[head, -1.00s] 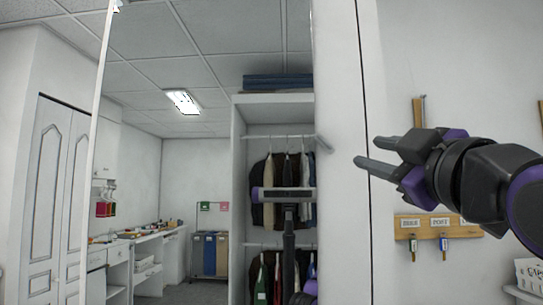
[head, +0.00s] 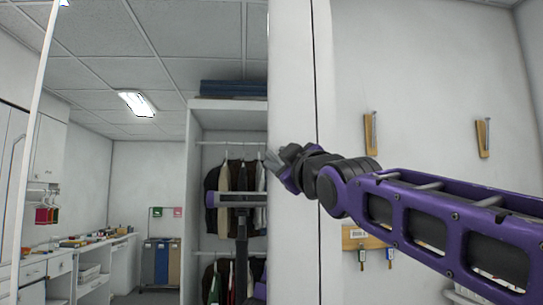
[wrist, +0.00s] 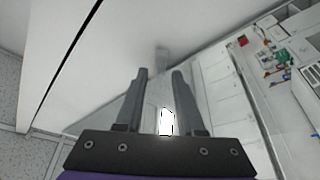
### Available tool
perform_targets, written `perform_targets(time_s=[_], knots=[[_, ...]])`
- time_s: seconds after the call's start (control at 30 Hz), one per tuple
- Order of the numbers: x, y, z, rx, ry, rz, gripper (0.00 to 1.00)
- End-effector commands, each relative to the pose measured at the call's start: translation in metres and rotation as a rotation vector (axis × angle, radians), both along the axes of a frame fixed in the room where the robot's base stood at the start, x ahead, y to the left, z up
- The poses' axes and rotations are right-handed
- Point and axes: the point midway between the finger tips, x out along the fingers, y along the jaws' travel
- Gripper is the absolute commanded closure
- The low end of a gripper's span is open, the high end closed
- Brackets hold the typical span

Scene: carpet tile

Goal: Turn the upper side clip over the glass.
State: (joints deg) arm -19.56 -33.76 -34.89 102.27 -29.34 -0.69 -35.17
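The glass (head: 150,190) is a tall mirror on the left of the head view, reflecting a room and my own body. Its right edge meets a white panel. My gripper (head: 272,160) is at that right edge, with its fingers pointing left. In the wrist view, my gripper (wrist: 159,78) is open, with a clear gap between two grey fingers. A small, pale grey upper side clip (wrist: 162,54) shows just beyond the fingertips, in line with the gap. I cannot tell if they touch. In the head view the gripper hides the clip.
A white panel (head: 292,60) with a dark vertical seam borders the glass on the right. Wooden wall hooks (head: 370,133) and a key board (head: 355,238) are on the wall beyond. Free air surrounds the arm.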

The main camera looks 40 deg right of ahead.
Motion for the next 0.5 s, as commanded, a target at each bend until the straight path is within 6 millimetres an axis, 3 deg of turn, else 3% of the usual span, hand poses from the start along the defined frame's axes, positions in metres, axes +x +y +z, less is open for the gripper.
perform_targets(time_s=[0.37, 0.5], knots=[[0.0063, -0.0018, 0.0018, 0.000, 0.000, 0.000, 0.62], [0.0061, -0.0018, 0.0016, 0.000, 0.000, 0.000, 0.86]])
